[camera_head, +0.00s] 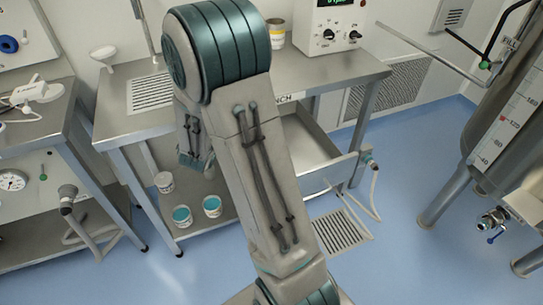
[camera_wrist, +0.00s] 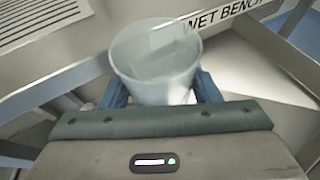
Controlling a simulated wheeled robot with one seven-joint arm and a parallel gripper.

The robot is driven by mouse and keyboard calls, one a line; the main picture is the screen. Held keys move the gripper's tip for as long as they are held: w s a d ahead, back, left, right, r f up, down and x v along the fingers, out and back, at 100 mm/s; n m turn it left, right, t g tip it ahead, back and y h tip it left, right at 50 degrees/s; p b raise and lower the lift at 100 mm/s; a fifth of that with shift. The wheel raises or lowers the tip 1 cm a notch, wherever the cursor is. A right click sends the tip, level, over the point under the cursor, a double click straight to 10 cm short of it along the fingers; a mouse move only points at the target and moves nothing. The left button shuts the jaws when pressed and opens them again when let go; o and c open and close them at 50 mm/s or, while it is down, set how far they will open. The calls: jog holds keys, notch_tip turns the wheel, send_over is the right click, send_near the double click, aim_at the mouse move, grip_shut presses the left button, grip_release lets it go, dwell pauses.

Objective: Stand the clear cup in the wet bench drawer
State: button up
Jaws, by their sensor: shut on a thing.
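The clear cup (camera_wrist: 155,62) is between the two blue fingers of my gripper (camera_wrist: 160,90) in the wrist view. My gripper is shut on it, and its open rim faces the camera. The wet bench drawer (camera_head: 308,143) is pulled open under the bench top in the head view, partly hidden by my arm. The bare part that shows looks empty. In the wrist view the "WET BENCH" label (camera_wrist: 224,18) is just right of and beyond the cup. The cup does not show in the head view, where my arm blocks the middle.
The wet bench top (camera_head: 330,72) carries a control box (camera_head: 337,25) and a tin (camera_head: 276,33). Several small tubs, one a teal-topped tub (camera_head: 212,206), stand on the lower shelf. A hose (camera_head: 374,190) hangs by the drawer's right end. A steel tank (camera_head: 500,130) stands at right.

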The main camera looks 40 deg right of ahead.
jog(key=s+d+f+m+g+h+b, duration=0.2)
jog(key=s+d+m+g, duration=0.2)
jog(key=d, duration=0.5)
jog(key=s+d+f+m+g+h+b, duration=0.2)
jog(key=s+d+f+m+g, duration=0.15)
jog(key=d, duration=0.65)
jog(key=shift+m+g, duration=0.25)
jog(key=shift+g, duration=0.1)
jog(key=f, duration=0.2)
jog(key=s+f, duration=0.1)
jog(key=f, duration=0.1)
jog(key=shift+s+d+f, duration=0.1)
jog(key=shift+f, duration=0.1)
jog(key=shift+f+b, duration=0.45)
jog(key=shift+f, duration=1.7)
jog(key=shift+f+h, duration=0.15)
jog(key=shift+h, duration=0.15)
jog(key=shift+f, duration=0.1)
jog(key=o, duration=1.1)
jog(key=shift+o, duration=0.2)
